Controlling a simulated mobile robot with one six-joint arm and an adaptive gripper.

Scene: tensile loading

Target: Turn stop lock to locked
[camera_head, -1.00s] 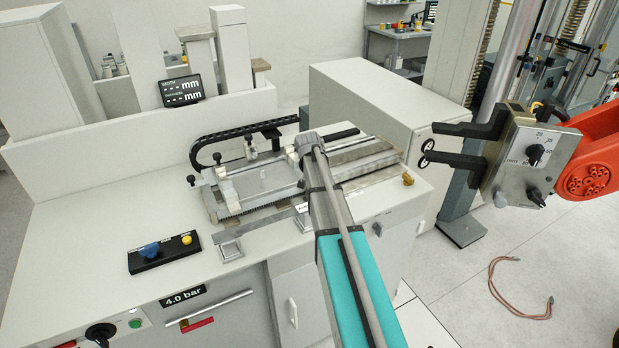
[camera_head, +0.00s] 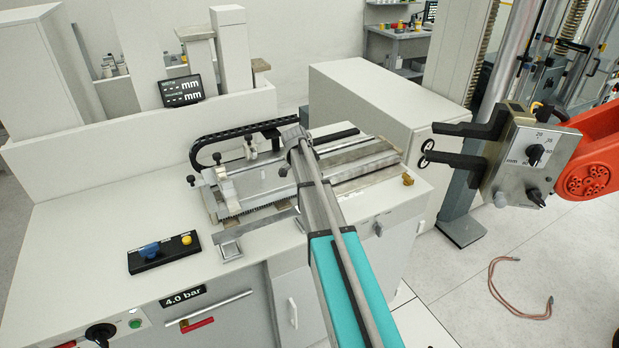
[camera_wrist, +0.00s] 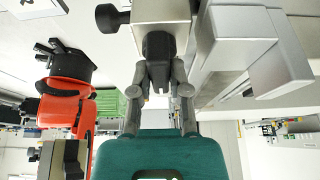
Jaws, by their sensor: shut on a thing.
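In the wrist view my gripper (camera_wrist: 160,72) is shut, its two grey fingers on either side of a dark piece (camera_wrist: 158,44) at the edge of a pale metal block (camera_wrist: 160,10). This may be the stop lock; no locked marking is readable. A black round knob (camera_wrist: 112,18) sticks out from the block's left side. In the head view my arm reaches over the metal measuring bed (camera_head: 260,187) on the bench, its far end by the black cable chain. The fingers and the held piece are hidden there.
A display (camera_head: 181,91) shows dashes and mm. A black control box (camera_head: 165,251) with blue and yellow knobs sits at the bench's front left. A copper-coloured hose (camera_head: 520,292) lies on the floor.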

